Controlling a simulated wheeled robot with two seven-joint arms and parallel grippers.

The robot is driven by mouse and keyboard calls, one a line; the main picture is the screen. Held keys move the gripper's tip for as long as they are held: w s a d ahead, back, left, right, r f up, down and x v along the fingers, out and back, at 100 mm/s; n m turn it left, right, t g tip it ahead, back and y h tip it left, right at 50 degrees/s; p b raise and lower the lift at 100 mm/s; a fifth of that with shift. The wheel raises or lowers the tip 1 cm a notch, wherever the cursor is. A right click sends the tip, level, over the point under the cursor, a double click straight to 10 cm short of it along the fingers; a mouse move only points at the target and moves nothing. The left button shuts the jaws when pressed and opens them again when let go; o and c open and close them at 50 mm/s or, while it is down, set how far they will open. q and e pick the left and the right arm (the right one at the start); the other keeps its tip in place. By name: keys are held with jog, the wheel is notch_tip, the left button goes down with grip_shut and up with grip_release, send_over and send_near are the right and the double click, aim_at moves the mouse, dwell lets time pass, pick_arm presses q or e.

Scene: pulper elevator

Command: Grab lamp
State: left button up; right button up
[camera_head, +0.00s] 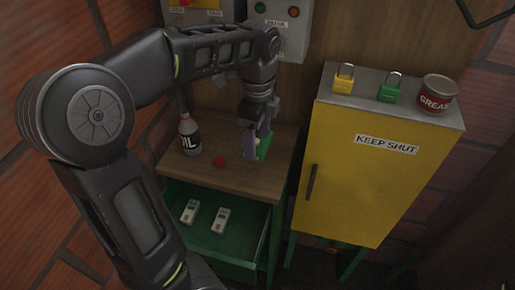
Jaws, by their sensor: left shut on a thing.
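My left gripper (256,143) points down over the wooden top of the green cabinet at the back wall. It is shut on a small pale thing, mostly hidden by the fingers, which I take for the lamp. A bright green piece (264,147) shows right beside the fingers; I cannot tell whether it is part of the held thing. A small red round thing (219,161) lies on the wooden top to the left of the gripper. My right gripper is not in view.
An oil bottle (189,137) stands left on the wooden top (240,185). Below, an open green drawer (249,245) holds two pale devices (222,219). Right stands a yellow cabinet (345,185) with a yellow padlock (344,82), green padlock (389,90) and grease can (436,94). Control boxes (285,25) hang above.

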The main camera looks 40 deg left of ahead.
pick_arm(q)
jog(key=shift+r, duration=0.3)
dwell(0.5)
